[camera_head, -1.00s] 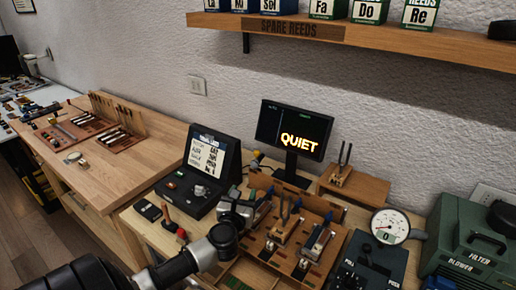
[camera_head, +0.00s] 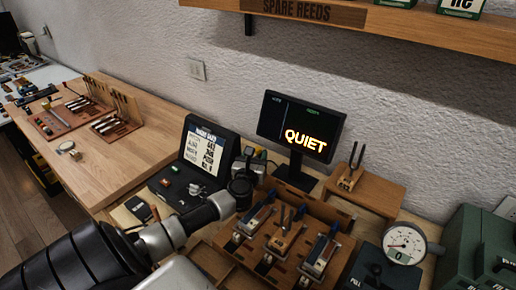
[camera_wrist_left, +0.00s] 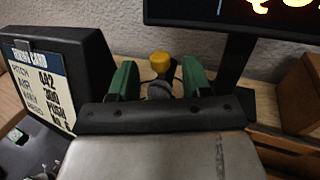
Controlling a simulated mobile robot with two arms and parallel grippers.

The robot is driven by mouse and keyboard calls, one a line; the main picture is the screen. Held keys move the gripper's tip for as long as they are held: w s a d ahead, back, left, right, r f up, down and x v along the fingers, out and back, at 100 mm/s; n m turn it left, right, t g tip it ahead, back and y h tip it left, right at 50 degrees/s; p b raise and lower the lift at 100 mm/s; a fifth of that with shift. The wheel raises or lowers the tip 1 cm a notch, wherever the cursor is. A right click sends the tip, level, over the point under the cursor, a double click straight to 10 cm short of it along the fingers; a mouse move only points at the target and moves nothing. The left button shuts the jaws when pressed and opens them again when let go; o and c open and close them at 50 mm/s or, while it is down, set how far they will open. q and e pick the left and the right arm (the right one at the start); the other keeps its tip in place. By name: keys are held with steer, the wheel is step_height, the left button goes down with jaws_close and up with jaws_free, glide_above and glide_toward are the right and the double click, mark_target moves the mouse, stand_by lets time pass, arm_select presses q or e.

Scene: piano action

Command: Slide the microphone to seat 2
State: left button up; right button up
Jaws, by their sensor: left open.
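A small yellow-topped thing on a grey body (camera_wrist_left: 160,64), likely the microphone, stands behind the bench between the card display and the monitor in the left wrist view. My left gripper (camera_wrist_left: 160,78) is open, with one green finger on each side of it; I cannot tell whether they touch it. I cannot make out a marking for seat 2. My right gripper is out of view.
The monitor (camera_head: 298,127) reads QUIET. The card display (camera_head: 205,152) stands close on the left. A wooden tray (camera_head: 338,222) with reed blocks lies in front and to the right. A tuning fork on a block (camera_head: 349,178), a dial gauge (camera_head: 404,243) and a green machine (camera_head: 468,245) stand farther right.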

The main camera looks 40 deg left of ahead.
mark_target(257, 152)
arm_select(q)
steer(key=x, duration=0.3)
steer(key=shift+f, duration=0.1)
steer(key=shift+w+a, duration=0.2)
steer(key=shift+w, duration=0.2)
steer(key=shift+c, duration=0.8)
steer(key=c, duration=0.7)
jaws_close()
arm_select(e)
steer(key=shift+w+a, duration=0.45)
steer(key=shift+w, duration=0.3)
